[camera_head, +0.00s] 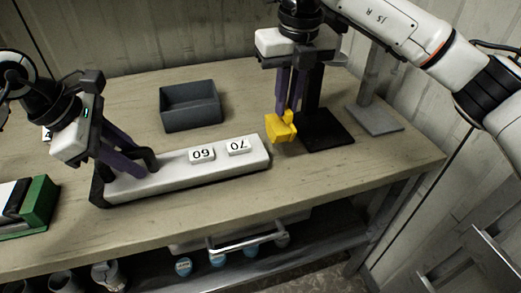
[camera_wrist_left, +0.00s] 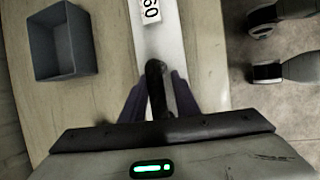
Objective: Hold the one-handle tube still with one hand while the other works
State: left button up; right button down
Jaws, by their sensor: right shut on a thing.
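The one-handle tube (camera_head: 186,178) is a long white bar with a black end cap, lying on the bench with number tags 60 and 70 on top. Its single black handle (camera_wrist_left: 155,85) rises near the left end. My left gripper (camera_head: 133,172) is down at this handle, its purple fingers apart on either side of it; the left wrist view shows the handle between the fingers (camera_wrist_left: 158,100). My right gripper (camera_head: 286,110) is shut on a yellow piece (camera_head: 281,127), held near a black stand; whether the piece touches anything is unclear.
An open grey bin (camera_head: 190,105) stands behind the tube and also shows in the left wrist view (camera_wrist_left: 63,42). A black stand (camera_head: 322,130) and a grey stand (camera_head: 374,118) are at the right. A green-and-black object (camera_head: 37,203) sits at the left. A shelf with bottles lies below the bench's front edge.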

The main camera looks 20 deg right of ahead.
pick_arm(q)
jog(key=shift+o, duration=1)
jog(key=shift+r, duration=0.1)
jog(key=shift+r, duration=0.2)
jog(key=v, duration=1.1)
jog(key=shift+a+r, duration=0.2)
jog(key=shift+r, duration=0.05)
jog(key=shift+s, duration=0.1)
